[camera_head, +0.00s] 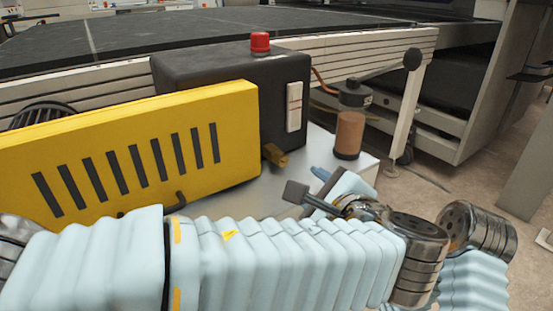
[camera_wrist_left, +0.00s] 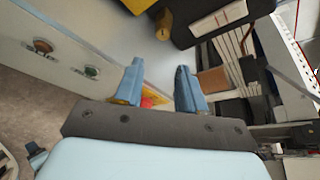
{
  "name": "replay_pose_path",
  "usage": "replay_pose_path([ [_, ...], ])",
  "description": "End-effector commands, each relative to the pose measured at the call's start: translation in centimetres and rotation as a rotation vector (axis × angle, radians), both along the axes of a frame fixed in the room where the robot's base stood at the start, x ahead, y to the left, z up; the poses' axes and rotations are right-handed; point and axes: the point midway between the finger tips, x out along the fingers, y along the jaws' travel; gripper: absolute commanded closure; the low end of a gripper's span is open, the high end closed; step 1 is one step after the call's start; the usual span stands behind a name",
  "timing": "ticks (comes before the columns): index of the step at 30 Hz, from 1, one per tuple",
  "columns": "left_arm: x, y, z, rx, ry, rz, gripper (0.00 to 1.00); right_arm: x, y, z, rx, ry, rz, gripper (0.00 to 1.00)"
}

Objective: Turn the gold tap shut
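The gold tap (camera_head: 274,155) is a small brass piece low on the front of the dark box, just right of the yellow panel. It also shows at the top of the left wrist view (camera_wrist_left: 164,24). My left gripper (camera_head: 318,181) is to the right of the tap and nearer to me in the head view, apart from it. In the left wrist view its two blue fingers (camera_wrist_left: 159,87) stand wide apart with nothing held between them. The tap lies beyond the fingertips there. My right gripper is not in view.
A yellow slotted panel (camera_head: 130,150) stands left of the tap. The dark box (camera_head: 215,75) carries a red button (camera_head: 260,42). A brown cylinder (camera_head: 349,134) stands to the right on the pale metal surface. The left wrist view shows a red button (camera_wrist_left: 42,45) and a green button (camera_wrist_left: 92,71).

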Motion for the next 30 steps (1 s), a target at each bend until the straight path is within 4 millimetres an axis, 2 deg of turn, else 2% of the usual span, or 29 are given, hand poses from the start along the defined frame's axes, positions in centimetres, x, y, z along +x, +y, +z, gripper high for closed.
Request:
replay_pose_path([
  [2,0.2,0.3,0.5,0.016,-0.022,0.006,0.60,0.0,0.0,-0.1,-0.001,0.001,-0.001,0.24],
  [5,1.4,0.8,0.2,0.018,-0.022,0.009,0.60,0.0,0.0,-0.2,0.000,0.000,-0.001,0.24],
  [15,8.2,3.4,-2.1,0.017,-0.019,0.011,0.60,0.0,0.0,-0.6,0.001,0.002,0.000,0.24],
  [21,11.2,4.5,-3.0,0.016,-0.018,0.007,0.60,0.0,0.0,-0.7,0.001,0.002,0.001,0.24],
  [30,12.3,4.9,-3.3,0.014,-0.019,0.007,0.60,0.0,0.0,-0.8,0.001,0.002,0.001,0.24],
])
